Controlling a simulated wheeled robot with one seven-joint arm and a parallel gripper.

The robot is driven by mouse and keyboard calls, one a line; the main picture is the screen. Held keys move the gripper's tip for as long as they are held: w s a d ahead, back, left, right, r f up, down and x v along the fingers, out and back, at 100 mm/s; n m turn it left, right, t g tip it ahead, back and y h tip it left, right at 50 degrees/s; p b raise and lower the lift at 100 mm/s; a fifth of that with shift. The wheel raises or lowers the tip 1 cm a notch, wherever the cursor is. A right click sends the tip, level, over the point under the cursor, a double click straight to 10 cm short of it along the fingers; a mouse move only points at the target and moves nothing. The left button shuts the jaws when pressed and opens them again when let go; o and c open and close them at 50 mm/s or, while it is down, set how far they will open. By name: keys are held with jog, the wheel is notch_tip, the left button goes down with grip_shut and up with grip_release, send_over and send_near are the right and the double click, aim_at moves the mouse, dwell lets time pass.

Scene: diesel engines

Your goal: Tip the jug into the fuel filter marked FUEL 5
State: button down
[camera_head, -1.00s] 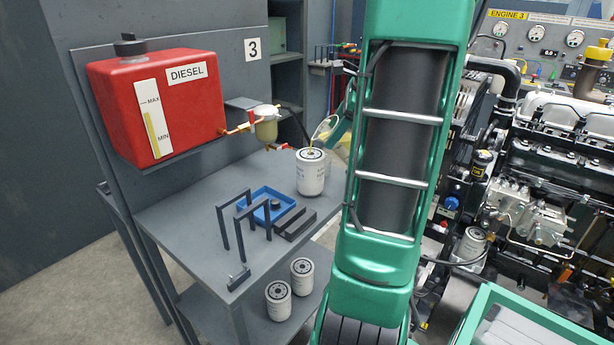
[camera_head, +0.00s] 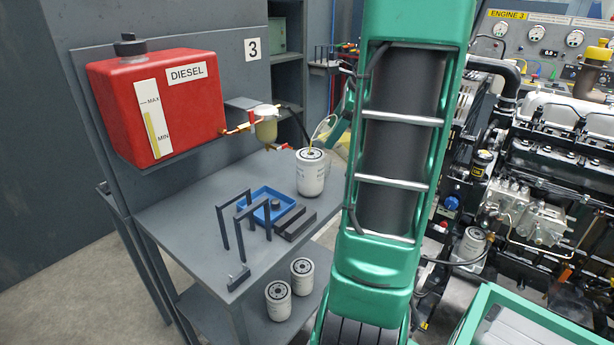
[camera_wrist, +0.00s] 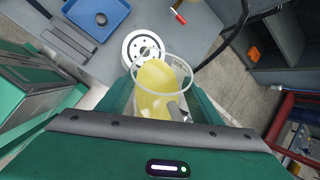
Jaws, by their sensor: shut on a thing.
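A white fuel filter (camera_head: 311,172) stands upright on the grey bench, its black-ringed top facing up; no FUEL 5 mark can be read on it. It also shows in the wrist view (camera_wrist: 143,48). A clear jug (camera_wrist: 160,88) with yellow liquid is held by my gripper (camera_wrist: 172,112), tilted with its rim over the near edge of the filter's top. In the head view the jug (camera_head: 325,130) shows tipped at the filter, with a thin yellow streak at its lip. My arm hides most of the gripper there.
A blue tray (camera_head: 266,198) and black stands (camera_head: 244,215) are on the bench (camera_head: 175,215). Two more filters (camera_head: 278,300) stand on the lower shelf. A red DIESEL tank (camera_head: 160,105) and a small fuel bowl (camera_head: 265,127) are on the panel. An engine (camera_head: 540,190) stands at right.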

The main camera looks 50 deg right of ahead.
jog(key=shift+w+a+f+g+h, duration=0.15)
jog(key=shift+f+g+h, duration=0.15)
jog(key=shift+g+h, duration=0.2)
dwell(3.9)
